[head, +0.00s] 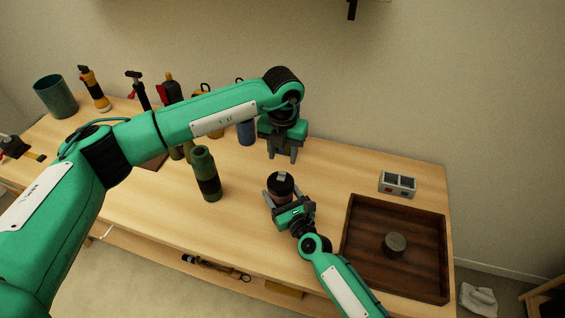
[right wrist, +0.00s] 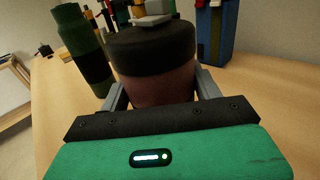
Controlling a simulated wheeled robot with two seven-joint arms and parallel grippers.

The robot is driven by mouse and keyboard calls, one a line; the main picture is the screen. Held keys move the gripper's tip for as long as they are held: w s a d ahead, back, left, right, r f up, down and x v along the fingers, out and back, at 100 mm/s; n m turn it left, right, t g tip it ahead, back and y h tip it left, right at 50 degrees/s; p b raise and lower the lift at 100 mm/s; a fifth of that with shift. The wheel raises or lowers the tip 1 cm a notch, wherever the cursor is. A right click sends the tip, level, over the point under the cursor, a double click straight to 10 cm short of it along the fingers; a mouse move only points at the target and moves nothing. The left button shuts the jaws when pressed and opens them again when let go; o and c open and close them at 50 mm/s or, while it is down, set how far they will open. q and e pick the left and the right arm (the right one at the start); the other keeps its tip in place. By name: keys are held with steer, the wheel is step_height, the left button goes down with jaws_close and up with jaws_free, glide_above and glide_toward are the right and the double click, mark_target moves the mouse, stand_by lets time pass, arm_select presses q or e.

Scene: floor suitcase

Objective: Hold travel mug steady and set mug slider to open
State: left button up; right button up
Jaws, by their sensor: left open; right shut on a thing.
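The travel mug (head: 282,195) stands upright on the table, with a brownish body and a black lid. A light grey mug slider (head: 281,176) sits on top of the lid. In the right wrist view the mug's body (right wrist: 155,83) is between my right gripper's fingers, with the slider (right wrist: 152,12) partly cut off at the top edge. My right gripper (head: 279,198) is shut on the mug from the front right. My left gripper (head: 282,155) is open and empty, pointing down above and behind the mug, apart from it.
A green bottle (head: 206,174) stands left of the mug. A dark wooden tray (head: 352,230) with a round grey object (head: 395,243) lies to the right, and a grey box (head: 397,184) stands behind it. Several tools and a teal cup (head: 55,97) line the table's back left.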

mark_target(283, 173)
arm_select(q)
step_height(283, 173, up, 7)
stand_by(0.3)
steer(key=shift+f, duration=0.1)
arm_select(e)
steer(key=o, duration=1.2)
